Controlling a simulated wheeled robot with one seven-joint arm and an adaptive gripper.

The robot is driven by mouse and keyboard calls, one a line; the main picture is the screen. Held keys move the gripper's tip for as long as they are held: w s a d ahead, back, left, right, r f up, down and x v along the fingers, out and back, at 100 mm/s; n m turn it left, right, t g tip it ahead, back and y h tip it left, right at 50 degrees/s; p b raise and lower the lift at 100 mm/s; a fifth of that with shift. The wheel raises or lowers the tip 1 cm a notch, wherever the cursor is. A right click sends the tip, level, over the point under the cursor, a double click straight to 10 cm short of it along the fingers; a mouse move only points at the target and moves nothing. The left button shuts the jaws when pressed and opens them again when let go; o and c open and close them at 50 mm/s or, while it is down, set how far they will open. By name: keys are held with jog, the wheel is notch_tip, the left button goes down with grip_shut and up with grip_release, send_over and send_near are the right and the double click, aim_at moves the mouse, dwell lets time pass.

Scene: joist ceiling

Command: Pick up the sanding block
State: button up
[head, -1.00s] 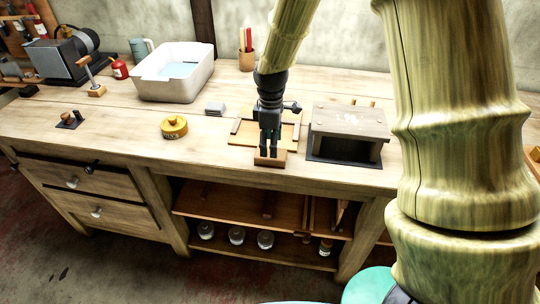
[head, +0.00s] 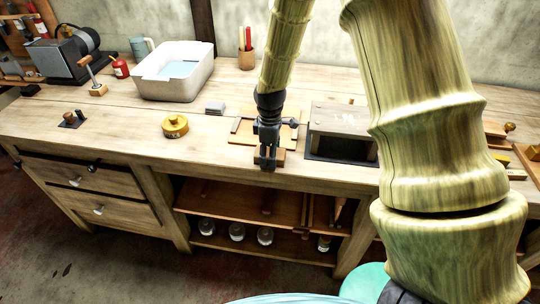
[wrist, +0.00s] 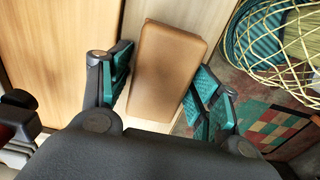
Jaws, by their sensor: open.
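The sanding block, a tan-brown oblong block (wrist: 165,65), lies between the two teal-padded fingers of my open gripper (wrist: 163,82) in the wrist view. The left finger is close beside its long side and the right finger is beside the other. I cannot tell whether either touches it. In the head view my gripper (head: 267,160) points down at the bench's front edge. The block (head: 281,156) is partly hidden behind the dark fingers there.
The wooden workbench (head: 120,135) carries a wooden board (head: 245,136) behind the block and a dark box-like stand (head: 340,134) to its right. The bench front edge is close.

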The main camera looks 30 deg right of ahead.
jog(key=c, duration=0.8)
jog(key=shift+w+r+b, duration=0.1)
jog(key=shift+r+b, duration=0.4)
jog(key=shift+r, duration=0.35)
jog(key=shift+a+r+b, duration=0.1)
jog(key=shift+r+b, duration=0.4)
jog(key=shift+r, duration=0.4)
jog(key=a+b, duration=0.1)
jog(key=a, duration=0.4)
jog(key=w+a+r+b, duration=0.1)
jog(key=a, duration=0.4)
jog(key=w+a+b, duration=0.1)
jog(key=a+b, duration=0.1)
jog(key=a, duration=0.3)
jog(key=shift+a+r, duration=0.3)
jog(key=shift+a, duration=0.05)
